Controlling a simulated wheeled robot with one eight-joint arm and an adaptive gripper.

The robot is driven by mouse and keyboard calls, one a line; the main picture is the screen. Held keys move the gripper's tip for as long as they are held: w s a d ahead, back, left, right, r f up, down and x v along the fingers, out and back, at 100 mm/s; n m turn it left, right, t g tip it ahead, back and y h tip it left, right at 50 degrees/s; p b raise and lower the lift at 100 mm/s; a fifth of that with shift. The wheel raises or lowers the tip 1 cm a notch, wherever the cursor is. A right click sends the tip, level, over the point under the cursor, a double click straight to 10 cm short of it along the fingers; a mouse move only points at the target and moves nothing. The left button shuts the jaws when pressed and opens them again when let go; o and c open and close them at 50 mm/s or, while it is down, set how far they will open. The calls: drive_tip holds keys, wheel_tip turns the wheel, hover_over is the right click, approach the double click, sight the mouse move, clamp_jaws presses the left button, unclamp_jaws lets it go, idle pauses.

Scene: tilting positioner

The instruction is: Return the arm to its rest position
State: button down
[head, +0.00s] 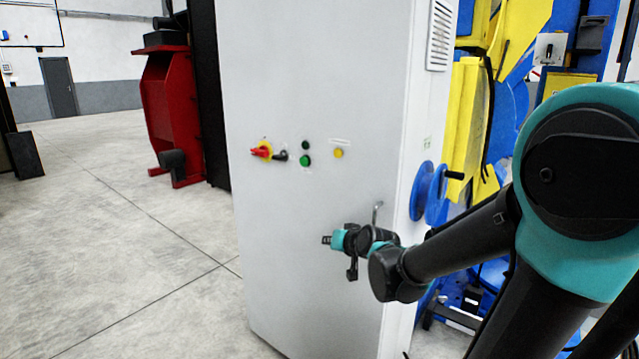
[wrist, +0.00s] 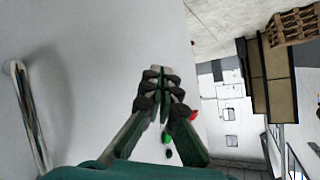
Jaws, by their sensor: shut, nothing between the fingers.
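My arm reaches from the right side of the head view across the lower front of a white cabinet (head: 330,75). My gripper (head: 326,240) is small there and points left, below the cabinet's buttons. In the wrist view my gripper (wrist: 161,80) has its fingers together with nothing between them. The cabinet's metal door handle (head: 377,213) stands just above my wrist in the head view. It also shows at the left of the wrist view (wrist: 28,115), apart from the fingers. I cannot tell the exact gap to the cabinet face.
The cabinet carries a red rotary switch (head: 262,151), a green button (head: 305,160) and a yellow button (head: 338,153). A blue handwheel (head: 428,192) sits at its right side, near my forearm. Yellow and blue machinery (head: 465,125) stands behind. Open floor (head: 110,240) lies left.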

drive_tip(key=s+d+f+g+h, duration=0.3)
drive_tip(key=s+d+f, duration=0.4)
drive_tip(key=s, duration=0.3)
drive_tip(key=s+d+f+g+h, duration=0.2)
drive_tip(key=s+d+f+g, duration=0.2)
drive_tip(key=s+d+f, duration=0.4)
drive_tip(key=s+d, duration=0.1)
drive_tip(key=s, duration=0.2)
drive_tip(key=shift+d+h, duration=0.3)
drive_tip(key=shift+h, duration=0.1)
